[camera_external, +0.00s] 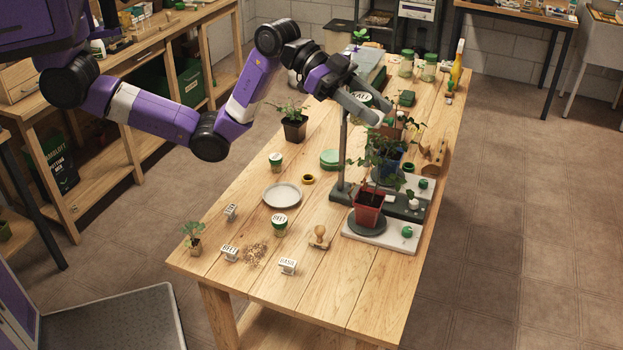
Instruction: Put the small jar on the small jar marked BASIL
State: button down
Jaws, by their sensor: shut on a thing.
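My gripper (384,113) is raised over the far middle of the wooden bench, its fingers pointing right and down. It is shut on a small green and white thing (388,121) at the fingertips, apparently a small jar, mostly hidden. A white marker reading BASIL (288,266) stands at the near end. I cannot read BASIL on any jar.
A BEET jar (280,226), a BEET marker (229,252) and a grey plate (282,195) are on the near left. A wooden stamp (319,238) stands right of them. A red potted plant (369,210) and a grey post (342,160) rise below the gripper. The near front has bare wood.

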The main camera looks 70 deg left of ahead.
jog(key=w+a+n+t+y+p, duration=0.1)
jog(key=w+a+n+t+y, duration=0.15)
jog(key=a, duration=1.05)
jog(key=n+t+y+p, duration=0.2)
jog(key=n+t+y, duration=0.1)
jog(key=n+y, duration=0.35)
send_over(276, 164)
jog(key=w+a, duration=0.2)
jog(key=w, duration=0.1)
notch_tip(276, 164, down, 38)
jog(key=shift+w+d+f, duration=0.15)
jog(key=shift+d+f, duration=0.05)
jog(key=shift+t+b, duration=0.25)
jog(key=shift+b, duration=0.05)
jog(key=shift+f, duration=0.2)
jog(key=c, duration=0.8)
grip_release()
jog(key=shift+c, duration=0.2)
